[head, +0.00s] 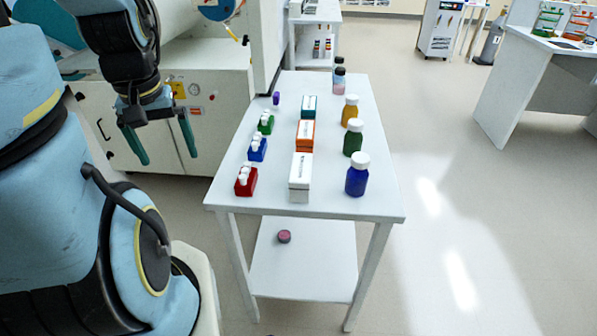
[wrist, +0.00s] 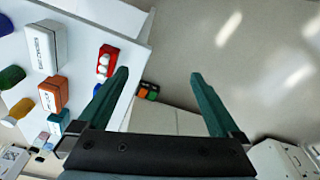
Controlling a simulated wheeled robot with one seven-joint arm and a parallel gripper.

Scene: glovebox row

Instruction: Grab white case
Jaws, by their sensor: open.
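The white case (head: 300,177) stands near the front of the white table, in the middle of three columns of items, in front of the orange case. It also shows in the wrist view (wrist: 46,47) at the upper left, outside the finger gap. My gripper (head: 163,148) hangs left of the table, apart from the white case, with its two green fingers spread and nothing between them. In the wrist view my gripper (wrist: 158,82) is open over the floor and table side.
On the white table (head: 330,203), a red holder (head: 246,181) is left of the case and a blue bottle (head: 356,175) right of it. The orange case (head: 305,135) stands behind. A cabinet (head: 205,125) is left of the table. Floor to the right is clear.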

